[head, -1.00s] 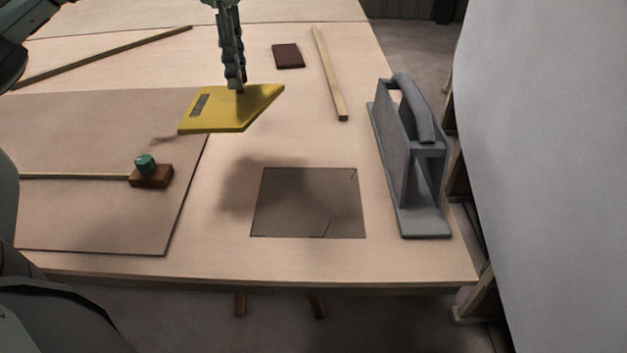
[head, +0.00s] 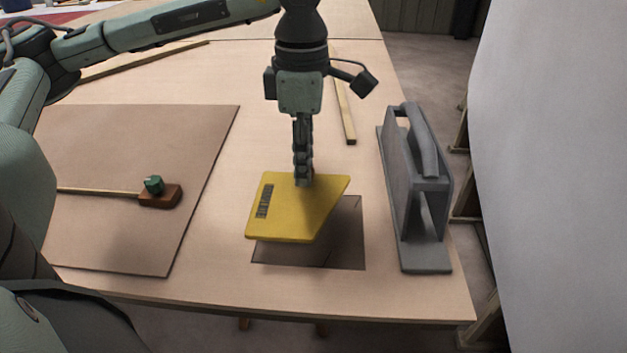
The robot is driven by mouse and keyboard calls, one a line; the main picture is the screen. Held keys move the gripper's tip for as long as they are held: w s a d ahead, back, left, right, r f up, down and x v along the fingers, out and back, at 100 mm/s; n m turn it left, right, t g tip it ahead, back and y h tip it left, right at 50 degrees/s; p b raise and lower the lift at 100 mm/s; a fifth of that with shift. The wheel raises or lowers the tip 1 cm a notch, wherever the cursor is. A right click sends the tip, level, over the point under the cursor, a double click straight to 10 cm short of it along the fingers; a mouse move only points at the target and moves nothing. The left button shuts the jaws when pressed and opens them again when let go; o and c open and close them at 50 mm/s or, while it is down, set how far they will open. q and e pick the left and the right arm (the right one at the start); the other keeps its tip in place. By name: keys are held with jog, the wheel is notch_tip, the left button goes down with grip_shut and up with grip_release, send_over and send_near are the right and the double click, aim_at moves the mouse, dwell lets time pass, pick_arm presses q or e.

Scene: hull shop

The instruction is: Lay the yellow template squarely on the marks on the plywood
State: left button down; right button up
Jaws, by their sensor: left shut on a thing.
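The yellow template (head: 290,215) is a flat plate with a slanted right side and a dark slotted label near its left edge. My left gripper (head: 303,181) is shut on its far edge and holds it over the dark plywood piece (head: 345,245). The template covers the upper left of the plywood and overhangs it to the left and far side. Its near edge looks a little above the surface. Marks show on the plywood's right part; the rest is hidden under the template. My right gripper is not in view.
A grey handled tool (head: 418,200) on a flat base stands close right of the plywood. A brown board (head: 150,235) lies at left with a marking gauge (head: 160,195) on it. A wooden strip (head: 349,125) lies behind. Bare table remains in front.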

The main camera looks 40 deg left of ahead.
aim_at(313, 182)
pick_arm(q)
jog(key=shift+w+d+f, duration=0.4)
jog(key=shift+w+f, duration=0.05)
jog(key=shift+w, duration=0.25)
notch_tip(313, 182, down, 3)
jog(key=shift+f, duration=0.45)
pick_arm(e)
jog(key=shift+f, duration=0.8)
pick_arm(q)
jog(key=shift+f, duration=0.15)
jog(key=c, duration=1.5)
grip_release()
jog(key=shift+o, duration=0.9)
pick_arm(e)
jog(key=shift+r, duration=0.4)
